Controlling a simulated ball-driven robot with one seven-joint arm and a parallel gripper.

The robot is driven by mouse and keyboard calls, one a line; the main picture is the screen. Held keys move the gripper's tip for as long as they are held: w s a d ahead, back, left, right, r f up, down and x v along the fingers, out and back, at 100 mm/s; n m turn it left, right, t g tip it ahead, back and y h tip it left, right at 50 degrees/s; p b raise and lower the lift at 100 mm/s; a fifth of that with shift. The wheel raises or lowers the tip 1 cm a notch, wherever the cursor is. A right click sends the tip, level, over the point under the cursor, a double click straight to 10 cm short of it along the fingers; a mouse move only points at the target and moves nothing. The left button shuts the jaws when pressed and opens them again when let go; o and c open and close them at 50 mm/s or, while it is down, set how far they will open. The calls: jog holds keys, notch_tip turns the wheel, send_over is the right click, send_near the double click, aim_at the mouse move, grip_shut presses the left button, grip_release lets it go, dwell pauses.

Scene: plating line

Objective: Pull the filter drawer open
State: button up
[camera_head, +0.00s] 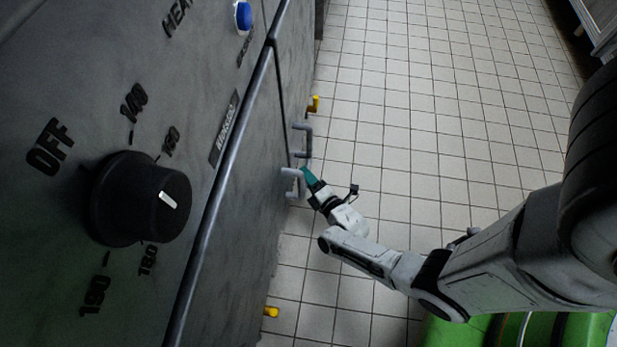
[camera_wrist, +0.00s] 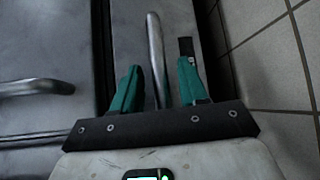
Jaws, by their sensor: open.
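A grey metal bar handle (camera_head: 291,172) sticks out low on the front of the steel machine (camera_head: 225,215). My gripper (camera_head: 307,177) is at this handle, its teal fingers pointing toward the machine. In the wrist view the open fingers (camera_wrist: 160,68) stand on either side of a grey bar handle (camera_wrist: 154,45), with gaps visible on both sides of the bar. The drawer front behind the handle is only partly in view, and whether it is the filter drawer cannot be read.
A second, darker handle (camera_head: 306,140) is just beyond. Another bar handle (camera_wrist: 38,88) is at left in the wrist view. Yellow fittings (camera_head: 314,103) (camera_head: 271,311) stick out low. A black knob (camera_head: 140,199) is on the near panel. Tiled floor (camera_head: 430,130) is clear to the right.

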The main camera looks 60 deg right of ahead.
jog(key=shift+c, duration=0.4)
grip_shut()
jog(key=shift+s, duration=0.15)
